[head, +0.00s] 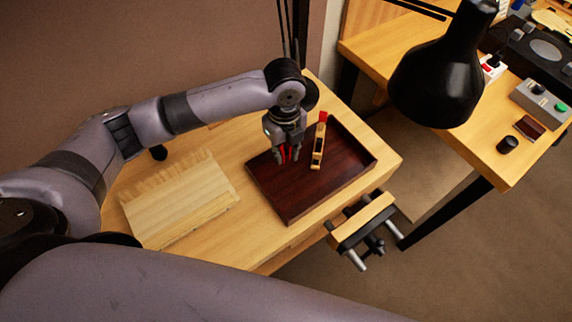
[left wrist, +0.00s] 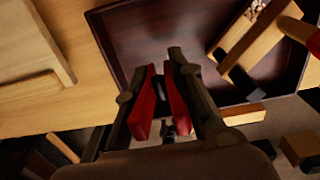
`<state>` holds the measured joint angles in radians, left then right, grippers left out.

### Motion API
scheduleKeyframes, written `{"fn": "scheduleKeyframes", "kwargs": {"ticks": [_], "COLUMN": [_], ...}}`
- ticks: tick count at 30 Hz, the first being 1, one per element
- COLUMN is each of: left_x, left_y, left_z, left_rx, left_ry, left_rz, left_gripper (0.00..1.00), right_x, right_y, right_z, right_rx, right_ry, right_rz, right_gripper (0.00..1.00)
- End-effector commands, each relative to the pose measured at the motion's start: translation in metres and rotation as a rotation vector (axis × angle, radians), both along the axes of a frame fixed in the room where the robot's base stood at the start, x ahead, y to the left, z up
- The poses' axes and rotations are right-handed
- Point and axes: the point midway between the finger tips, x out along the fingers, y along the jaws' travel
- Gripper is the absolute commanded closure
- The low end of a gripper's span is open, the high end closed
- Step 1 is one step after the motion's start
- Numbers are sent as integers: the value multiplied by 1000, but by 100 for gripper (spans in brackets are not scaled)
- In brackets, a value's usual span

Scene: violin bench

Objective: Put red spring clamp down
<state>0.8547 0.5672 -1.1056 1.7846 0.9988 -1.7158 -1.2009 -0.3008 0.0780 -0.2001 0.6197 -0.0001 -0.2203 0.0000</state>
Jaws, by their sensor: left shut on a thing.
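My left gripper (head: 285,158) is over the left part of a dark red-brown wooden tray (head: 340,186), pointing down. It is shut on the red spring clamp (head: 287,153), which is mostly hidden by the fingers in the head view. In the left wrist view, the clamp's two red arms (left wrist: 147,105) show between the fingertips (left wrist: 176,55), with the tray floor (left wrist: 145,35) behind them. I cannot tell whether the clamp touches the tray floor. My right gripper is not in view.
A wooden tool with a red end (head: 319,145) lies in the tray, right of the gripper. A pale slatted wooden board (head: 180,205) lies left of the tray. A vise (head: 362,222) sticks out from the bench's front right edge. A black lamp (head: 440,70) hangs at right.

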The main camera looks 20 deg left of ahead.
Motion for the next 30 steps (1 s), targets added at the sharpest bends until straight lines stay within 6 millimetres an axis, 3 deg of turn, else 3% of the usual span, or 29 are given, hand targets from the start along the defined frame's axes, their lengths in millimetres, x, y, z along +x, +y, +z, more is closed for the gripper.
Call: {"fn": "scheduleKeyframes", "kwargs": {"ticks": [3,16,30], "left_x": [-1,0,0], "left_y": [0,0,-1], "left_z": [-21,-71,-81], "left_rx": [0,-1,-1], "left_ry": [1,1,-2], "left_rz": [1,1,0], "left_gripper": [100,100,100], "right_x": [0,0,0], "right_y": [-1,-3,-3], "right_z": [3,7,6], "right_rx": [-1,-4,-3], "right_ry": [1,0,-1], "right_rz": [0,1,1], "right_gripper": [67,67,67]}}
